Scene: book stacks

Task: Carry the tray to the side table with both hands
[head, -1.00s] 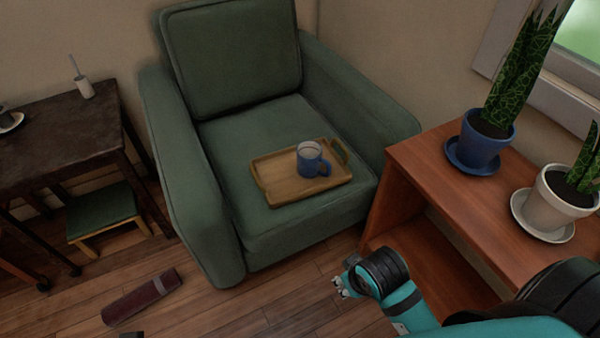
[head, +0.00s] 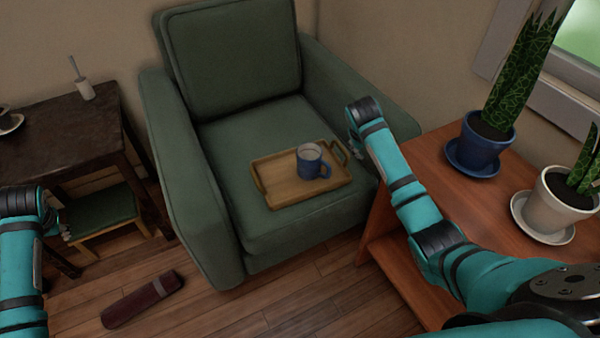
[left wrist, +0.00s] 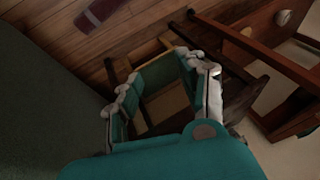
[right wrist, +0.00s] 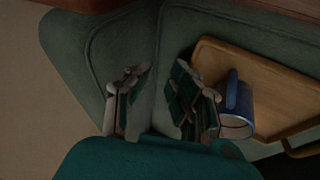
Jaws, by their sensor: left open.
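The wooden tray (head: 285,190) lies flat on the green armchair's seat, with a raised handle at each end. A blue mug (head: 311,165) with pale contents stands upright on it. In the right wrist view the tray (right wrist: 265,85) and mug (right wrist: 235,108) are right of the fingers. My right gripper (head: 356,148) is open and empty near the tray's right handle, apart from it as far as I see; its fingers also show in the right wrist view (right wrist: 160,98). My left gripper (head: 64,222) is open and empty, far left of the tray, in front of a green-topped stool (head: 98,208).
A dark table (head: 62,130) at left holds a cup and a small white pot. The armchair (head: 190,175) has high arms beside the tray. A reddish wooden shelf unit (head: 425,165) at right bears two potted plants. A dark red book (head: 142,300) lies on the floor.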

